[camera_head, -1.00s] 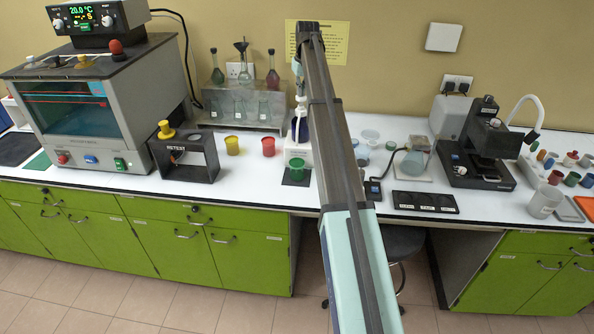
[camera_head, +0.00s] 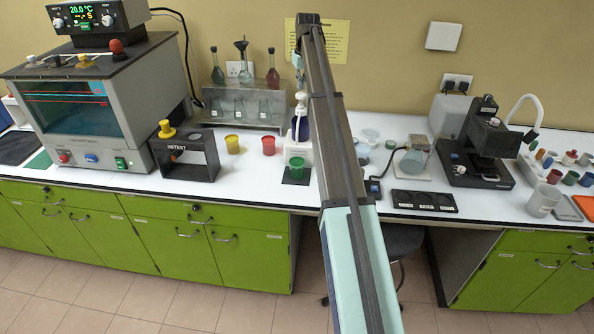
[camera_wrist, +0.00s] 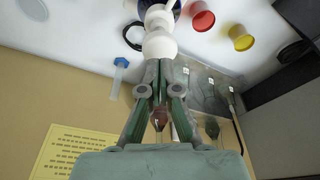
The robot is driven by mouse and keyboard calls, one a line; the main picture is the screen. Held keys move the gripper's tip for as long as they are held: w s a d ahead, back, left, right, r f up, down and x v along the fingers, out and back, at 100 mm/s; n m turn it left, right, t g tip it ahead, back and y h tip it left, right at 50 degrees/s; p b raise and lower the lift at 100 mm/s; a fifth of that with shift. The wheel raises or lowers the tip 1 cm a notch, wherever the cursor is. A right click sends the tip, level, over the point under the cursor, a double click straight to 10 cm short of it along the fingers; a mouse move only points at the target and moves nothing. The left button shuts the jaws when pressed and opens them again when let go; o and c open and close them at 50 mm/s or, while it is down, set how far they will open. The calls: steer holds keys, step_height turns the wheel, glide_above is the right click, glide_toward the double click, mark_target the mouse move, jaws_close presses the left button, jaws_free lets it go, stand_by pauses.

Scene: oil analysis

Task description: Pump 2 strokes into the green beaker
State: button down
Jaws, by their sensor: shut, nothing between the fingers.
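The green beaker (camera_head: 296,168) stands upright on a small dark pad (camera_head: 296,181) in front of the white pump stand. The pump bottle (camera_head: 300,130) has a white head (camera_head: 301,98) and is partly hidden by my arm. My gripper (camera_head: 299,84) is above the pump head, mostly hidden by my arm link. In the wrist view my gripper (camera_wrist: 161,64) is shut and empty, its fingertips right at the white pump head (camera_wrist: 160,43). I cannot tell whether they touch. The green beaker is not visible in the wrist view.
A yellow cup (camera_head: 232,145) and a red cup (camera_head: 268,146) stand left of the green beaker. A metal rack with flasks (camera_head: 244,105) is behind them. A black RETEST box (camera_head: 185,157) is further left. A flask (camera_head: 413,160) stands to the right.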

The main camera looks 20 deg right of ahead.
mark_target(301, 94)
steer(key=shift+f, duration=0.2)
steer(key=shift+f+b, duration=0.55)
steer(key=shift+f, duration=1.3)
steer(key=shift+r, duration=0.15)
steer(key=shift+r+p, duration=0.95)
steer(key=shift+r, duration=1)
step_height(301, 94, up, 6)
steer(key=p, duration=0.2)
steer(key=shift+p, duration=0.3)
